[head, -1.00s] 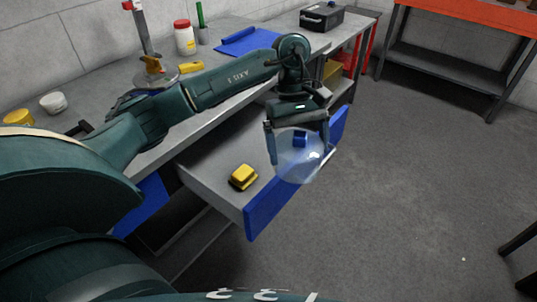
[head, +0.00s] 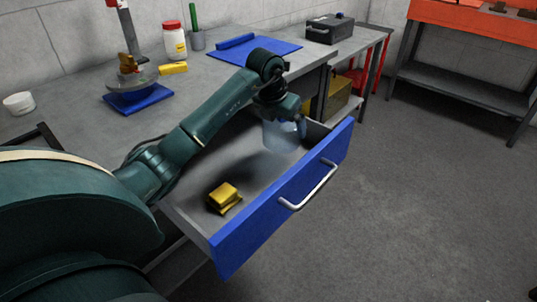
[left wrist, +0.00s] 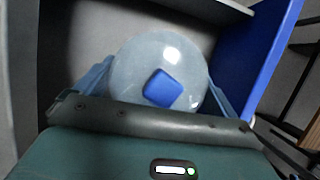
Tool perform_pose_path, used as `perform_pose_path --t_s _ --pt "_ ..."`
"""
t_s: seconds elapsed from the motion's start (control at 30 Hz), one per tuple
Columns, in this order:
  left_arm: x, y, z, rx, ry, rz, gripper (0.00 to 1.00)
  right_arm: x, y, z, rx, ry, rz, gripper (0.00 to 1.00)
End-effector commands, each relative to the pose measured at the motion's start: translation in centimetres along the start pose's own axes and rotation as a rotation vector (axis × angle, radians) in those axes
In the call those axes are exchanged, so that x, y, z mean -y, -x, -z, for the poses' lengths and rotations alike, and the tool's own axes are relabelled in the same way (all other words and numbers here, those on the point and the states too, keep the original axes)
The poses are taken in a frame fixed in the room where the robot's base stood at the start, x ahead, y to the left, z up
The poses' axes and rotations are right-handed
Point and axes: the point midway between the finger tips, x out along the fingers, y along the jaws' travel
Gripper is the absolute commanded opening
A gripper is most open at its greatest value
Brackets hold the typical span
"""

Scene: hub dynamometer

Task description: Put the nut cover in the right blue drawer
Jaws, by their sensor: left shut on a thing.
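The nut cover looks like a clear, rounded dome with a blue square showing in it. It appears in the left wrist view (left wrist: 130,65) and in the head view (head: 282,140). My left gripper (left wrist: 158,88) is shut on it, one finger on each side; it also shows in the head view (head: 284,128). The blue drawer (head: 250,232) is pulled open, with a silver handle on its front. The cover is over or inside the drawer's far end, behind the front panel; I cannot tell whether it touches the floor. My right gripper is not in view.
A yellow block-like thing (head: 224,197) lies in the drawer's near end. The bench above holds a blue mat (head: 272,50), a white jar with a red lid (head: 175,42), a white bowl (head: 19,103) and a black case (head: 329,28). Open floor lies to the right.

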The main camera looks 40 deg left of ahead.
Motion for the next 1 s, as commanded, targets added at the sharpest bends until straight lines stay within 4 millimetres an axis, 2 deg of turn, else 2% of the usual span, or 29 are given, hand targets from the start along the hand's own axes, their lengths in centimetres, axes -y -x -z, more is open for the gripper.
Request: perform_pose_path --t_s 0.03,0.1,0.33,0.53,0.87,0.9,1.0 --pt "0.1 -1.2 0.5 -0.002 0.001 0.004 0.71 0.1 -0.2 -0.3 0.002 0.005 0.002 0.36" --pt "0.1 -2.1 0.9 -0.001 -0.001 0.002 0.71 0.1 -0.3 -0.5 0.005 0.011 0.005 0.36" --pt "0.1 -3.8 1.6 0.0 -0.002 0.003 0.71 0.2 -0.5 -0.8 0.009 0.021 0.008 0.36" --pt "0.1 -6.4 2.7 -0.001 -0.004 0.004 0.71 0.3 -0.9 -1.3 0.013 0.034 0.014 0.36" --pt "0.1 -6.7 2.8 0.001 -0.005 0.002 0.71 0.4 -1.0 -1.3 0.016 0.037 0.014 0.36" --pt "0.1 -6.8 2.8 0.0 -0.005 0.002 0.96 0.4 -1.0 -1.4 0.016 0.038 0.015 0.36" --pt "0.1 -6.7 2.8 0.0 -0.005 0.002 1.0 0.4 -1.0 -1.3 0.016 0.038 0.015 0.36"
